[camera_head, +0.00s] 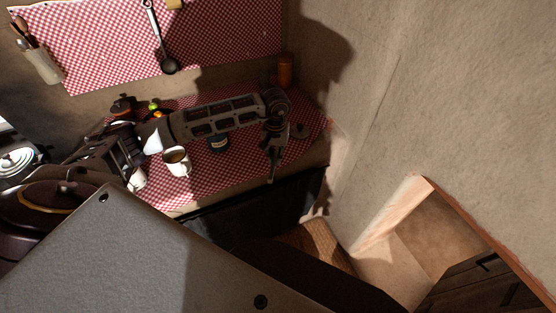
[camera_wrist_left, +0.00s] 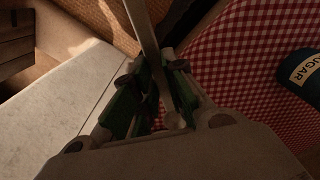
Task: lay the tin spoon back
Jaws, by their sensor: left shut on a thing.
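The tin spoon (camera_wrist_left: 146,35), a long pale piece, runs between the dark green finger pads of my left gripper (camera_wrist_left: 150,95) in the left wrist view. The gripper is shut on it. One end runs out of the top of that view, and a rounded pale end shows near the palm. In the head view my left gripper (camera_head: 271,165) points down over the front right edge of the red checked cloth (camera_head: 220,178). I cannot make out the spoon there. My right gripper is not in view.
A mug (camera_head: 177,162) with brown contents and a dark sugar tin (camera_head: 219,145) stand on the cloth left of the gripper. An orange jar (camera_head: 286,70) stands at the back right. A ladle (camera_head: 160,42) hangs on the wall.

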